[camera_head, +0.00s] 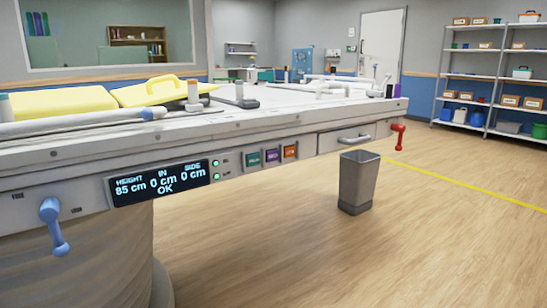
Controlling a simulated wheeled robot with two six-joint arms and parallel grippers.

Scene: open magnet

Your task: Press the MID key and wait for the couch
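The couch (110,148) runs across the view from the left, with a panel along its near side. Its dark display (160,184) reads HEIGHT 85 cm, IN 0 cm, SIDE 0 cm and OK. Right of the display are two lit green lamps (215,163). Further right sit a green key (252,159), a purple key (272,155) and an orange key (290,151). Their labels are too small to read, so I cannot tell which is MID. Neither of my grippers is in view.
A blue lever (51,225) hangs at the panel's left, and a red lever (398,136) at its far right end. A grey bin (358,181) stands on the floor in front of the couch. Yellow pads (155,91) lie on top. The floor at right is clear.

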